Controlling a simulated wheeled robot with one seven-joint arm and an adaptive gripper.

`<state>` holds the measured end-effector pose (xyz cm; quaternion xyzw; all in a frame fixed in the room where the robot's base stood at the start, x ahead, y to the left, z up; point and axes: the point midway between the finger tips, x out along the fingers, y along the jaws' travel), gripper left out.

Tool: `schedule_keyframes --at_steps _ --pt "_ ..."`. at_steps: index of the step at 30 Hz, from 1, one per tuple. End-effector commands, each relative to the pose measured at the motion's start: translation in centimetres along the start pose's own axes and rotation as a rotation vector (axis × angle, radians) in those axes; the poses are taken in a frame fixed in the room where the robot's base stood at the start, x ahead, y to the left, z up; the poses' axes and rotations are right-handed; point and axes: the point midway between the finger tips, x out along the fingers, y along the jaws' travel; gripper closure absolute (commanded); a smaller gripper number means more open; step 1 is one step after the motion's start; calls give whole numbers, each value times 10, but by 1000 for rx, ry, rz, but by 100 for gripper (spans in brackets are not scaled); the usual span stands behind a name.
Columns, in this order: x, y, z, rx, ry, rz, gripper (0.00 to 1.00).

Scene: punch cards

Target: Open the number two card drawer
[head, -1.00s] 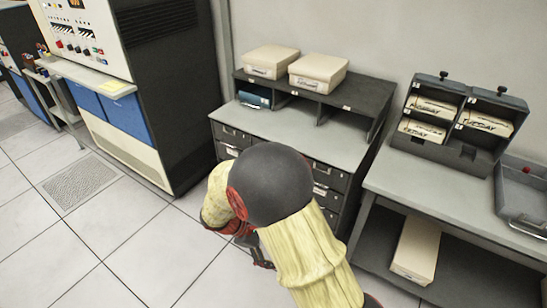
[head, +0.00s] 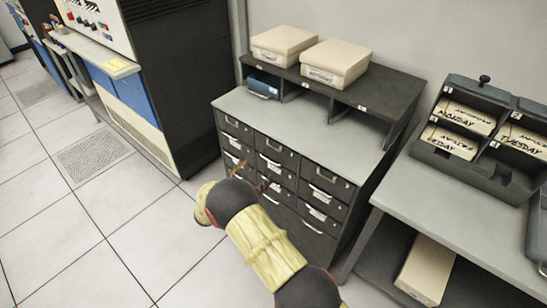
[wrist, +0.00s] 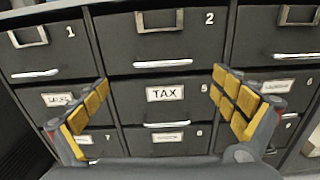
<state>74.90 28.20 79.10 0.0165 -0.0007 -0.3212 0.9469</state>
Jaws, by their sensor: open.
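The number two card drawer (wrist: 165,40) is the dark top-middle drawer in the wrist view, with an empty label frame, a "2" and a pale bar handle (wrist: 162,64) along its bottom edge. It is closed. In the head view it is in the top row of the cabinet (head: 276,148). My gripper (wrist: 160,103) is open and empty. Its yellow-padded fingers are spread in front of the cabinet, lower in the picture than the number two handle, either side of the "TAX" drawer (wrist: 165,93). In the head view my arm partly hides the lower drawers.
Drawer 1 (wrist: 45,45) is to the left and another drawer (wrist: 280,38) to the right, both closed. Two cream boxes (head: 335,62) sit on the cabinet's shelf. A side table (head: 470,200) with card trays stands at the right. The floor at the left is clear.

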Motion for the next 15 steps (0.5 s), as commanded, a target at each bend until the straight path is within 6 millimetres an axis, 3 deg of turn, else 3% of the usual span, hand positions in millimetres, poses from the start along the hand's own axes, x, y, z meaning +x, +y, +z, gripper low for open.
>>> schedule_keyframes --at_steps 5,15 --pt "9 -3 2 -34 -10 -9 2" --pt "59 -4 0 -33 -8 -10 2"
